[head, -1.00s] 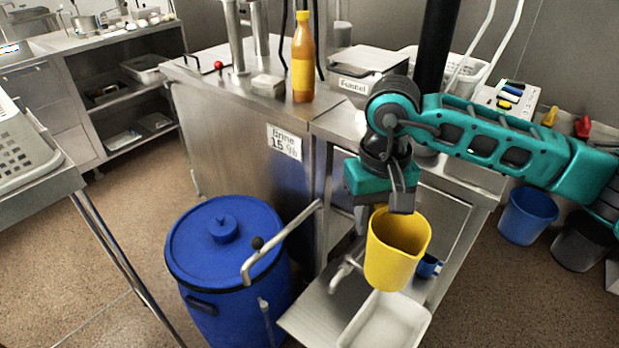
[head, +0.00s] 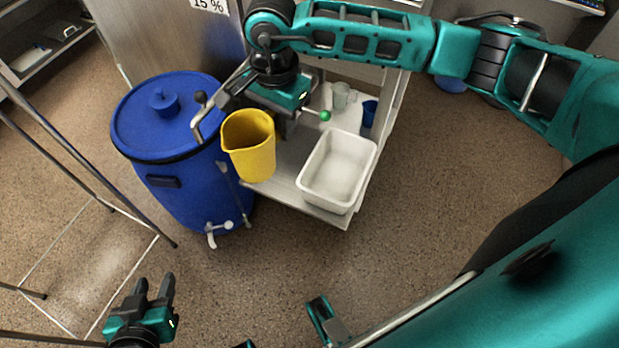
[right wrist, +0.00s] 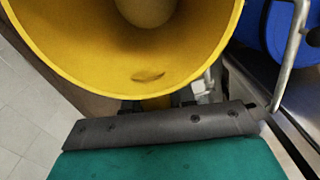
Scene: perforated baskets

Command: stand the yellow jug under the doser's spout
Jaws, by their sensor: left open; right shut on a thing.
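The yellow jug (head: 249,158) hangs upright in the air in the head view, mouth up, just right of the blue drum. My right gripper (head: 287,118) is shut on its far right side; the handle is mostly hidden. In the right wrist view the jug (right wrist: 95,55) fills the top, and its inside looks empty. A bent steel pipe with a black knob, apparently the doser's spout (head: 196,128), comes from the steel cabinet (head: 160,40). Its end is left of the jug's rim, not over the mouth. My left gripper (head: 155,284) is open and empty at bottom left.
The lidded blue drum (head: 150,125) stands left of the jug, with a tap (head: 222,232) low on its front. A white tub (head: 345,190) sits on a low steel shelf (head: 285,190), with clear beakers (head: 342,96) and a blue cup (head: 369,112) behind.

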